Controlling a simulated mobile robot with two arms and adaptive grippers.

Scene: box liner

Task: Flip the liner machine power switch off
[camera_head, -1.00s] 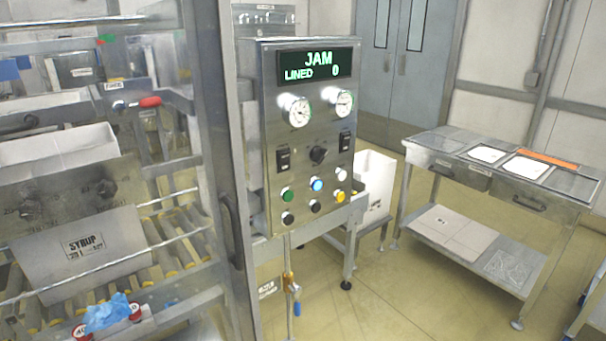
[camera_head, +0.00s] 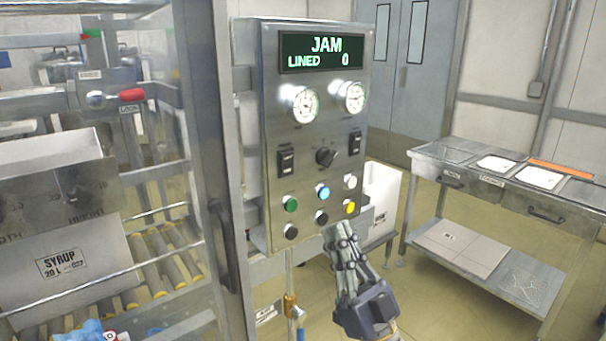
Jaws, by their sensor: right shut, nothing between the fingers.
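The liner machine's control panel (camera_head: 313,115) is a grey metal box with a display (camera_head: 322,51) reading JAM, LINED 0. Two black rocker switches sit on it, one at the left (camera_head: 286,161) and one at the right (camera_head: 355,142), with a black rotary knob (camera_head: 326,157) between them. Their labels are too small to read, so I cannot tell which is the power switch or its position. My right gripper (camera_head: 337,236) is shut and empty, its fingertips pointing up by the panel's lower edge, below the buttons. Contact with the panel cannot be told. My left gripper is not in view.
Two gauges (camera_head: 305,105) and several coloured buttons (camera_head: 323,193) are on the panel. A glazed guard door with a dark handle (camera_head: 223,245) stands left, with a SYRUP box (camera_head: 70,262) behind it.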

